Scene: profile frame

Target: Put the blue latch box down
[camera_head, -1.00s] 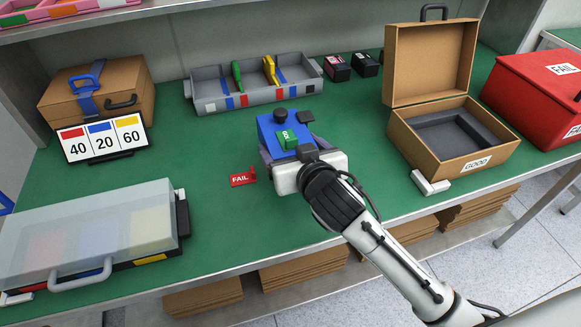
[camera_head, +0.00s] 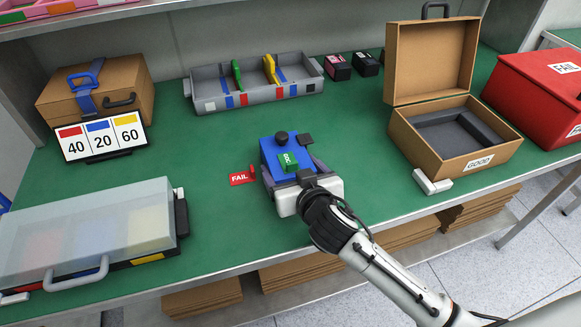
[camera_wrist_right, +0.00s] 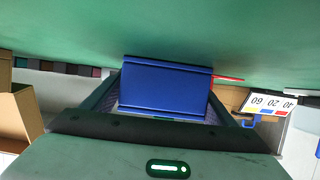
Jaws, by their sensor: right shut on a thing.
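The blue latch box (camera_head: 270,150) has a black knob, a black tab and a green tag on its top. My right gripper (camera_head: 293,172) is shut on it, with one finger on each side. In the right wrist view the box's blue face (camera_wrist_right: 165,85) fills the space between my fingers (camera_wrist_right: 165,105). The box is upright over the green mat (camera_head: 215,215), close to it; I cannot tell whether its base touches. My left gripper is not in view.
A grey divided tray (camera_head: 210,104) lies behind. An open GOOD case (camera_head: 455,160) and a red FAIL box (camera_head: 530,105) are at right. A clear-lidded case (camera_head: 90,230) is at left. Mat around the box is mostly clear.

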